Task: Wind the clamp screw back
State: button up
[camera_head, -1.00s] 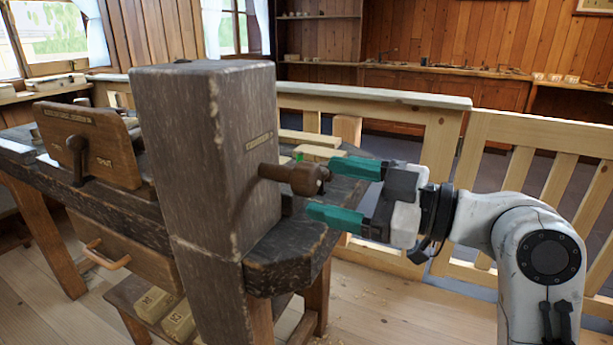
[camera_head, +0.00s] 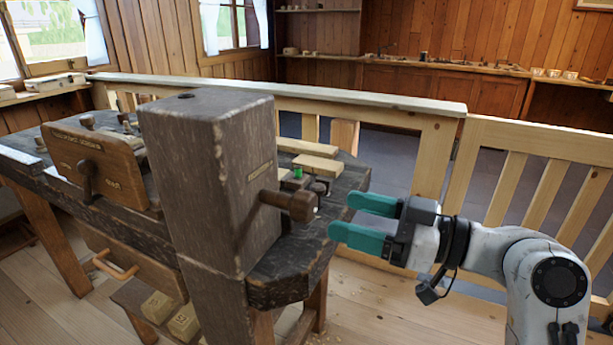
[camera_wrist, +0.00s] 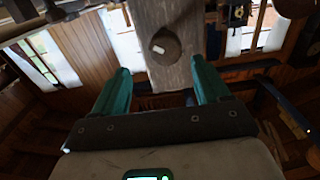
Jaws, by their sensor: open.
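The clamp screw (camera_head: 288,204) appears to be the brown turned wooden knob on a shaft that sticks out of the right face of a thick dark post (camera_head: 195,170). In the wrist view the knob (camera_wrist: 166,46) shows end-on with a pale spot, in front of the post (camera_wrist: 163,14). My gripper (camera_head: 340,215) has two green fingers and is open and empty. It stands to the right of the knob, apart from it, with its fingers pointing at it. In the wrist view the knob lies ahead, between the lines of the two fingers (camera_wrist: 160,70).
A dark bench shelf (camera_head: 290,265) juts out below the knob, with small turned pieces (camera_head: 319,188) and pale wood blocks (camera_head: 316,163) behind. A wooden panel with a dark handle (camera_head: 98,165) stands at left. A pale railing (camera_head: 525,165) runs behind my arm.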

aim_at(295, 204)
jog(key=w+a+m+p, duration=0.1)
jog(key=a+m+p, duration=0.5)
jog(key=m+p, duration=0.1)
jog(key=w+a+m+p, duration=0.1)
jog(key=a+m+p, duration=0.2)
jog(key=p, duration=0.1)
jog(key=shift+w+a+m, duration=0.2)
jog(key=shift+w+m, duration=0.1)
jog(key=shift+w, duration=0.05)
jog(key=c, duration=1)
jog(key=shift+f+n+b, duration=0.35)
jog(key=shift+n+b, duration=0.35)
jog(key=shift+b, duration=0.5)
jog(key=shift+r+n+b, duration=0.1)
jog(key=shift+n+b, duration=0.6)
jog(key=shift+b, duration=0.15)
jog(key=shift+c, duration=0.2)
jog(key=shift+r+n, duration=0.2)
jog(key=shift+n, duration=0.2)
